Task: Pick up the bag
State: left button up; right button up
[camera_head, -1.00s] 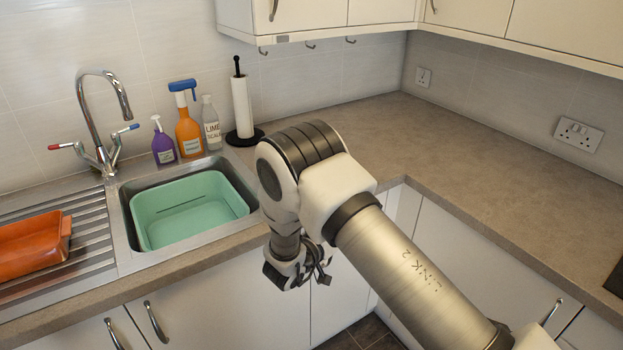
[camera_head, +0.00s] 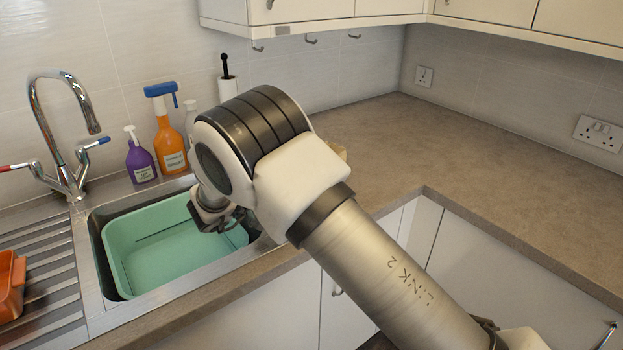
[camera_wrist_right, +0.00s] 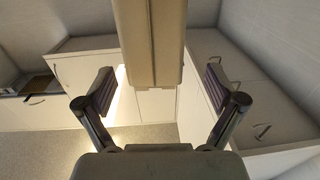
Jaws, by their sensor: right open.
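No bag can be made out for certain in either view. My right gripper (camera_head: 218,218) is over the right part of the green basin in the head view, partly hidden behind its own arm. In the right wrist view my right gripper (camera_wrist_right: 158,82) has its two fingers spread wide apart, and it is open. A pale upright shape (camera_wrist_right: 152,40) comes down from the top between the fingers; I cannot tell what it is. A small tan patch (camera_head: 340,151) shows behind my right arm, too covered to identify. My left gripper is in neither view.
The green basin (camera_head: 130,262) sits in the sink beside the tap (camera_head: 70,165). A purple bottle (camera_head: 140,160), an orange spray bottle (camera_head: 170,145) and a paper towel holder (camera_head: 227,85) stand behind it. An orange tray (camera_head: 12,285) is at the left. The right worktop (camera_head: 480,170) is clear.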

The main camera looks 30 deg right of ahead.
aim_at(337, 155)
jog(key=d, duration=0.2)
jog(key=d+p, duration=0.1)
jog(key=d, duration=0.3)
jog(key=shift+w+d, duration=0.3)
jog(key=shift+d, duration=0.1)
jog(key=shift+s+a+r, duration=0.1)
jog(key=shift+s, duration=0.05)
jog(key=shift+c, duration=1.4)
jog(key=c, duration=1.4)
